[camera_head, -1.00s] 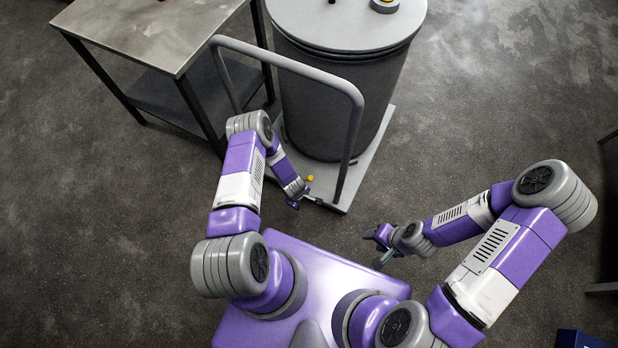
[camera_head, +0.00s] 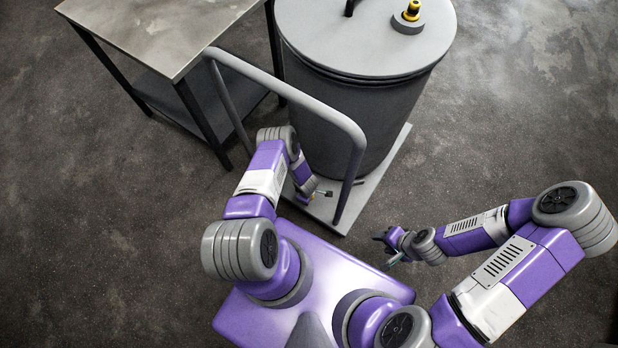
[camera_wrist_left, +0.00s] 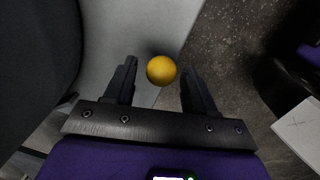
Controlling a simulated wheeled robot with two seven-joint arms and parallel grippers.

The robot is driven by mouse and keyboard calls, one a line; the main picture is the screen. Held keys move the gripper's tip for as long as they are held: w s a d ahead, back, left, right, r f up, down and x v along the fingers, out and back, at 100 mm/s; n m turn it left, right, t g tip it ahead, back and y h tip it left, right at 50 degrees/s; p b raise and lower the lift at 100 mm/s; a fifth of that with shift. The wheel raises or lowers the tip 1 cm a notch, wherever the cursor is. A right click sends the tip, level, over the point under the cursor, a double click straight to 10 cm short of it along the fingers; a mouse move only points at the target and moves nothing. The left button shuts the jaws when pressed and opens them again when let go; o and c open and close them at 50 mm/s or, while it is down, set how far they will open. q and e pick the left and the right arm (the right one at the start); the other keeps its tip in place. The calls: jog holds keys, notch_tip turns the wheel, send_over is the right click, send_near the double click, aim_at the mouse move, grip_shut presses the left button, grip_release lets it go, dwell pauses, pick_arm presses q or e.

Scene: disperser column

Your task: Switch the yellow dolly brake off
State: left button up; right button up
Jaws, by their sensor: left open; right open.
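The yellow brake knob (camera_wrist_left: 161,70) is a small ball in the left wrist view, between the tips of my left gripper's fingers, with a gap on each side. In the head view it is mostly hidden by my left gripper (camera_head: 322,193). That gripper is open, low at the near edge of the dolly (camera_head: 372,186). The dolly is a flat grey platform with a tall bent handle (camera_head: 290,92). My right gripper (camera_head: 387,250) is open and empty, above the floor to the right of the dolly's near corner.
A large grey drum (camera_head: 365,110) stands on the dolly, with a yellow-and-black fitting (camera_head: 411,11) on its lid. A metal table (camera_head: 160,32) stands at the upper left, close to the handle. The floor on the right is clear.

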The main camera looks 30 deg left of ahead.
pick_arm(q)
jog(key=shift+w+f+b, duration=0.15)
jog(key=shift+f+b, duration=0.2)
jog(key=shift+f, duration=0.7)
grip_shut()
